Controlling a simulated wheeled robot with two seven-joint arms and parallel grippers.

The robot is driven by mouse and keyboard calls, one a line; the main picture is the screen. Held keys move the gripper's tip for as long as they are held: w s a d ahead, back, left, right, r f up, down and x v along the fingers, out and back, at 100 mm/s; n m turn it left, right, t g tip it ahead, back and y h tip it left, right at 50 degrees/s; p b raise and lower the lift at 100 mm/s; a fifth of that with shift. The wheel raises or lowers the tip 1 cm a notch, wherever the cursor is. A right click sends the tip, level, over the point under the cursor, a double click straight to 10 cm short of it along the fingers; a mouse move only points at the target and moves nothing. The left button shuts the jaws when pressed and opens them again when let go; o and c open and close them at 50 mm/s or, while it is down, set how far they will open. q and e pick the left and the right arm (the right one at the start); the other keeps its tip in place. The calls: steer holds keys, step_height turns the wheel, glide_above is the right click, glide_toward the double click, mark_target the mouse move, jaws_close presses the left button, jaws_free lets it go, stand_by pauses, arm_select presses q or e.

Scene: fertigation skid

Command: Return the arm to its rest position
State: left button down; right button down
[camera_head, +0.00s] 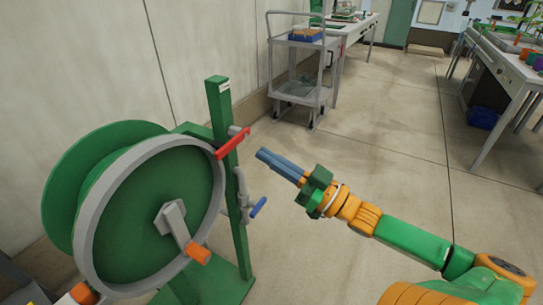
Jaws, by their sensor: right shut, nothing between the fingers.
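My right arm comes in from the lower right, and its right gripper (262,154) reaches toward the upper left with blue-grey fingers held together. The gripper is shut and empty, in open air over the floor. It is to the right of a green post in the picture and appears apart from it. My left gripper is not in view; an orange and white part at the lower left edge cannot be made out clearly.
A green reel (150,215) with a grey rim and an orange-handled crank (198,253) stands at left. The green post (224,150) carries a red lever (233,144) and a blue-handled valve (258,207). A grey cart (301,95) and benches stand behind. Floor at centre right is clear.

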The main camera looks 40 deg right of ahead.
stand_by(0.4)
steer(key=d+f+m+g+h, duration=0.1)
steer(key=d+f+m+h, duration=0.1)
steer(key=d+f+h, duration=0.5)
steer(key=d+f+m+g+h, duration=0.2)
steer(key=d+f+m, duration=0.15)
steer(key=f, duration=0.75)
steer(key=s+a+f+g+h, duration=0.1)
steer(key=s+f+g, duration=0.4)
steer(key=f, duration=0.7)
steer(key=s+f+g+h, duration=0.15)
steer(key=s+f, duration=0.45)
steer(key=f, duration=0.6)
steer(key=s+a+f+n+g+y, duration=0.1)
steer(key=s+a+f+g, duration=0.4)
steer(key=s+a+f, duration=0.3)
steer(key=s+a+f+n+g+y, duration=0.2)
steer(key=s+a+f+g, duration=0.3)
steer(key=s+a, duration=0.5)
step_height(320, 180, up, 16)
steer(key=s+p, duration=0.1)
steer(key=p, duration=1.6)
steer(key=shift+s, duration=0.35)
